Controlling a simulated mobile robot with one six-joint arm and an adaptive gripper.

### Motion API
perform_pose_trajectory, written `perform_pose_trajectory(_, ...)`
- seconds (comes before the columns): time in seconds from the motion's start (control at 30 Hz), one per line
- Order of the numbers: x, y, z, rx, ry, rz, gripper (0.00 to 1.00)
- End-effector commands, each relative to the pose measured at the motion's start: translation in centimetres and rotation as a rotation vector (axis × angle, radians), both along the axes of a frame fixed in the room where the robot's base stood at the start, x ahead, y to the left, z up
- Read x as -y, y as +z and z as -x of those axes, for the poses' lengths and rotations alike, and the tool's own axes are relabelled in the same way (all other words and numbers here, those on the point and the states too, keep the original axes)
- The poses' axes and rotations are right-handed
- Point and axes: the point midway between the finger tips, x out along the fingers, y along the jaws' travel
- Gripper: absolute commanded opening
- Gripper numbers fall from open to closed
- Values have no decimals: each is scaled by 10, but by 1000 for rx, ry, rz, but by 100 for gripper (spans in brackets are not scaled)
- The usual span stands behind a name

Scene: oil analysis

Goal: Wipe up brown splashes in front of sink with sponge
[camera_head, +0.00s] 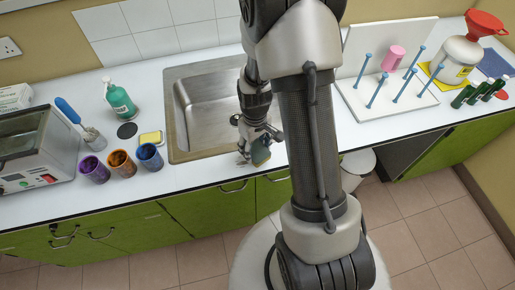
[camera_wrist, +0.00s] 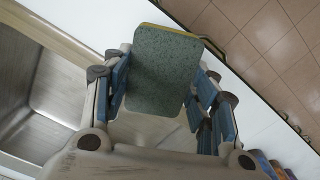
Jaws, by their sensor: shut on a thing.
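My gripper (camera_head: 258,146) is over the counter strip at the front right corner of the sink (camera_head: 205,110). It is shut on a sponge (camera_head: 261,151), with the sponge between its two fingers. In the wrist view my gripper (camera_wrist: 163,84) has a blue-padded finger on each side of the sponge (camera_wrist: 165,65). The sponge has a grey-green scouring face and a yellow edge. Its underside is hidden, so I cannot tell whether it touches the counter. I see no brown splashes in either view; my arm and the sponge cover part of the counter.
Purple, orange and blue cups (camera_head: 122,165) stand left of the sink, near the counter edge. A green bottle (camera_head: 120,102) and a flat yellow item (camera_head: 151,138) are behind them. A white peg rack (camera_head: 388,95) stands to the right. The front strip before the sink looks clear.

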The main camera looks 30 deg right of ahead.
Motion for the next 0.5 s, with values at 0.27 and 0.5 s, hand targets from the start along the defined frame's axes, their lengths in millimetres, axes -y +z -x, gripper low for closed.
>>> perform_pose_trajectory(0.27, -3, 29, -6, 1, 0, 1, 31)
perform_pose_trajectory(0.5, -5, 41, -9, 1, 0, 1, 31)
